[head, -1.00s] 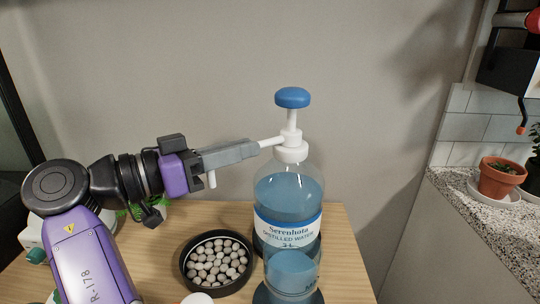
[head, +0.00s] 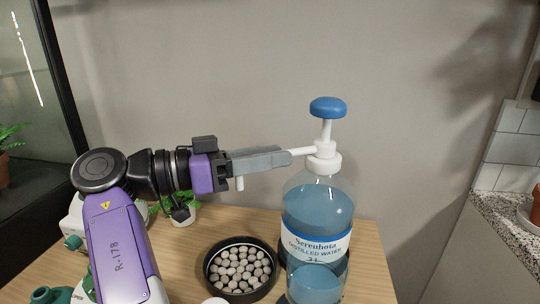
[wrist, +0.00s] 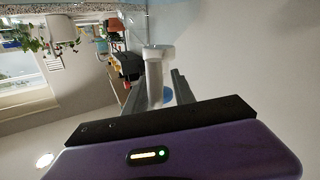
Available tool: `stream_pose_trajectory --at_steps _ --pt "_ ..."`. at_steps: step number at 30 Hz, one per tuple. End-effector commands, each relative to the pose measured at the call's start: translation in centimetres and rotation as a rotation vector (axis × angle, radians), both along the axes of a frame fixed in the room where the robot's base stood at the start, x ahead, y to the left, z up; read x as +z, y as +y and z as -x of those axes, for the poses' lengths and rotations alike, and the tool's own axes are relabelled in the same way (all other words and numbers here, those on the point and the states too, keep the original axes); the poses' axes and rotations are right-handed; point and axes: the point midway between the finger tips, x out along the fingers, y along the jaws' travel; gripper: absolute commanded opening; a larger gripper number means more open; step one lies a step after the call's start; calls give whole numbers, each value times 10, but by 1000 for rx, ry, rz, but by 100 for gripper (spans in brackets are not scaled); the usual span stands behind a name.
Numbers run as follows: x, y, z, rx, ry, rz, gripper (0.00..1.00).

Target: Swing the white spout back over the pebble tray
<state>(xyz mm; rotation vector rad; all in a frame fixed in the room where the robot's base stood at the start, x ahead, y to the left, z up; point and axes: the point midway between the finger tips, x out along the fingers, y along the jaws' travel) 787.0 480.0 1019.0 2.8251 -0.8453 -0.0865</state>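The white spout (head: 303,151) runs left from the pump collar of a clear bottle of blue water (head: 317,207). Its downturned tip (head: 240,183) shows under my gripper (head: 289,157). In the head view the tip appears above the pebble tray (head: 276,283), a round black dish of pale pebbles; depth is hard to judge. In the wrist view the spout (wrist: 155,83) lies between my two grey fingers, which stand apart. A gap with a bit of blue pump button (wrist: 168,96) shows on its right side. The near finger hides part of the spout in the head view.
The bottle and tray stand on a wooden table (head: 368,262) against a grey wall. A second, smaller container of blue water (head: 313,284) stands in front of the bottle. A small potted plant (head: 186,213) sits behind my arm. Free air lies above the bottle.

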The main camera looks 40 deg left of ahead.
Motion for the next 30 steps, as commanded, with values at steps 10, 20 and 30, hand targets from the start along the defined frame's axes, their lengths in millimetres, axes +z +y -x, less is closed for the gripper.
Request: stream_pose_trajectory --at_steps 10,20,30 --pt "3 -1 0 -2 -2 -2 34" --pt "55 -1 0 -3 -4 -6 34" --pt "133 0 0 -2 -4 -3 34"
